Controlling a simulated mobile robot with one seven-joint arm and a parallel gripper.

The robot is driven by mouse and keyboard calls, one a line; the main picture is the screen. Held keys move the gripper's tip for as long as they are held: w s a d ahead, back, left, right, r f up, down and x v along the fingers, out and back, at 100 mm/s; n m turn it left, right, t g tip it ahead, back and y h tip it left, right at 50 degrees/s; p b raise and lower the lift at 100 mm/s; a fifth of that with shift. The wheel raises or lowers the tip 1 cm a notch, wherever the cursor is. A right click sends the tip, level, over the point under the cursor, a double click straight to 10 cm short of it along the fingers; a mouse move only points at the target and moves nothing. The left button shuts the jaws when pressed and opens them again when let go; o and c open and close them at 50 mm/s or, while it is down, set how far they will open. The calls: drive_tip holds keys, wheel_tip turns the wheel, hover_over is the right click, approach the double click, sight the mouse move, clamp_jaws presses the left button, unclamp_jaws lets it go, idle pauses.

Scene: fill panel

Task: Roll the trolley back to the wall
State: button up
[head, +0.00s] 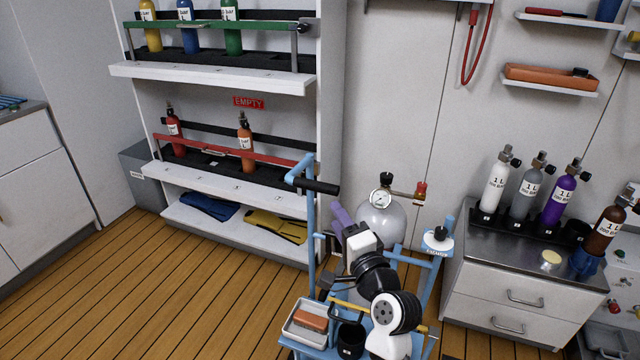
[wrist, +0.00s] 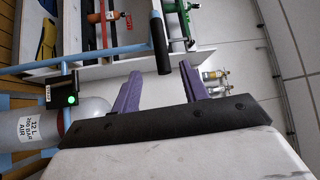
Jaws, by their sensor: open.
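The trolley has a blue frame (head: 311,235) and stands on the wooden floor, low in the middle of the head view. Its bar handle with a black grip (head: 318,187) sticks out at the top left; the grip also shows in the wrist view (wrist: 158,42). A grey gas cylinder (head: 385,225) with a gauge stands on the trolley. My gripper (head: 338,212) has purple fingers and is open and empty, just below and right of the grip. In the wrist view my gripper (wrist: 161,76) has the grip's end in line with the gap between its fingertips; contact cannot be told. My arm hides part of the trolley.
A white rack (head: 240,188) with bottles stands behind left. A steel-topped drawer cabinet (head: 510,255) with several small cylinders stands close right. The trolley carries a tray (head: 293,330) with an orange block. Wooden floor (head: 150,290) is clear at left.

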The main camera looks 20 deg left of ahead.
sight(320, 191)
drive_tip(key=p+x, duration=0.2)
drive_tip(key=x, duration=1)
drive_tip(key=shift+d, duration=0.1)
clamp_jaws()
